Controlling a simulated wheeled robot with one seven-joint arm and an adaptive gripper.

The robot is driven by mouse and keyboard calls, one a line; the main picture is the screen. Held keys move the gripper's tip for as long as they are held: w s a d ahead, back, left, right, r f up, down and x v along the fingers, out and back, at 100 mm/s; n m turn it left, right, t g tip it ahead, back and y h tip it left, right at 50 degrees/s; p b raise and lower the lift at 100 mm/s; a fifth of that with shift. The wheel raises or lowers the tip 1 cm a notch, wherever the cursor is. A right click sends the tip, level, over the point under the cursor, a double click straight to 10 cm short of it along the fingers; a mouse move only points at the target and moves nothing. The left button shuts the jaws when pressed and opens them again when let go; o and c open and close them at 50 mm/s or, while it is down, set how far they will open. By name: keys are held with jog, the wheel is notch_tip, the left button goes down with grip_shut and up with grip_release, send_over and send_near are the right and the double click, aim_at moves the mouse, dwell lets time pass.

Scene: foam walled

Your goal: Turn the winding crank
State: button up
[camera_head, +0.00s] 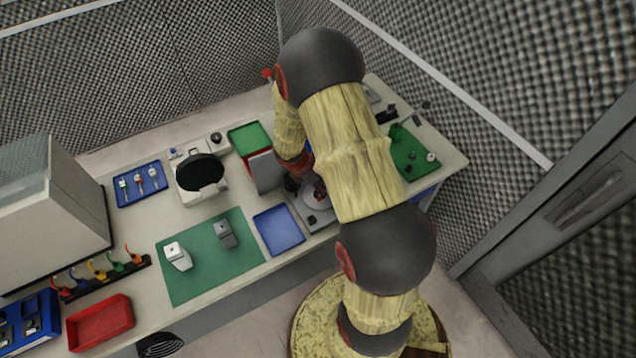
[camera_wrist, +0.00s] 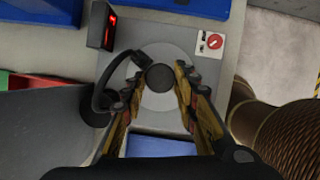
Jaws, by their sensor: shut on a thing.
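In the wrist view a dark round knob (camera_wrist: 160,77) stands over a pale grey disc (camera_wrist: 150,99) on a grey machine plate. It appears to be the grip of the winding crank; the crank's arm is not clearly visible. My gripper (camera_wrist: 159,80) is shut on this knob, with one finger on each side. In the head view the grey machine (camera_head: 318,219) with its round disc is partly hidden by my arm. My gripper is mostly hidden there.
A black curved piece (camera_wrist: 102,98) and a red-lit display (camera_wrist: 109,31) stand close left of the disc. A red switch (camera_wrist: 214,41) is at the plate's upper right. A blue tray (camera_head: 279,231) lies beside the machine, and a green mat (camera_head: 409,153) lies to the right.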

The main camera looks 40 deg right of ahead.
jog(key=shift+n, duration=0.3)
dwell(0.5)
jog(key=o, duration=1.1)
jog(key=shift+o, duration=0.2)
jog(key=shift+r, duration=0.1)
jog(key=v, duration=1.1)
jog(key=shift+a+r, duration=0.15)
jog(key=shift+r, duration=0.25)
jog(key=shift+s, duration=0.15)
